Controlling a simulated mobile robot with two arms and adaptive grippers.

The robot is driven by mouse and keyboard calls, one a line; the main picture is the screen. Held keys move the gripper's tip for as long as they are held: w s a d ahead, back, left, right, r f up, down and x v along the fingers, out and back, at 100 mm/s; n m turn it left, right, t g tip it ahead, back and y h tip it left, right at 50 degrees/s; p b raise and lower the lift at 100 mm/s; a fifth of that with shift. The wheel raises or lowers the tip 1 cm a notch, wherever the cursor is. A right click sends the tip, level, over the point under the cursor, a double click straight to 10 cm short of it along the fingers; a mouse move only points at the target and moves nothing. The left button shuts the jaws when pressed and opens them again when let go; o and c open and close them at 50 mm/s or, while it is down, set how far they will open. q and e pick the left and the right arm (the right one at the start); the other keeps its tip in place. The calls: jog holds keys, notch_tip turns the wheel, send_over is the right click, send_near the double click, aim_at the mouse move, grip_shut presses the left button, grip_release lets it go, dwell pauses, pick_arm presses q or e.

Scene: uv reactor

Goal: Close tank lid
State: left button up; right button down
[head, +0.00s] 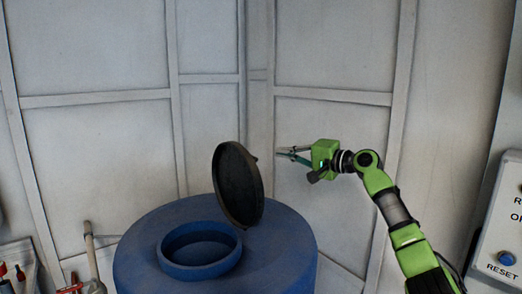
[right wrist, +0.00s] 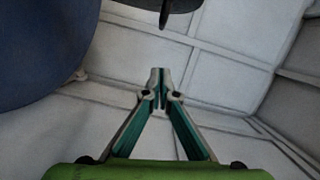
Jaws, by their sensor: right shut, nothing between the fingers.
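The blue tank (head: 285,250) has a raised round opening (head: 172,262) on its top. Its round black lid (head: 236,185) stands tilted up at the right of the opening, so the opening is uncovered. My right gripper (head: 279,152) is to the right of the lid, near its upper edge, pointing left. Its fingers are shut and empty, and no contact with the lid shows. In the right wrist view the fingertips (right wrist: 159,72) meet. The lid's dark edge (right wrist: 150,4) shows above them, and the tank (right wrist: 45,45) is at upper left. My left gripper is not in view.
A control panel (head: 500,240) with a blue reset button stands at the right. Tools with red parts (head: 15,275) and a grey pipe (head: 91,255) are at the lower left. Pale panelled walls (head: 340,60) stand behind the tank. The space above the opening is clear.

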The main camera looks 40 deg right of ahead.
jog(key=w+a+f+p, duration=0.1)
jog(key=w+a+p, duration=0.3)
jog(key=w, duration=0.1)
jog(key=shift+w+a+p, duration=0.3)
jog(key=shift+p, duration=0.1)
dwell(0.5)
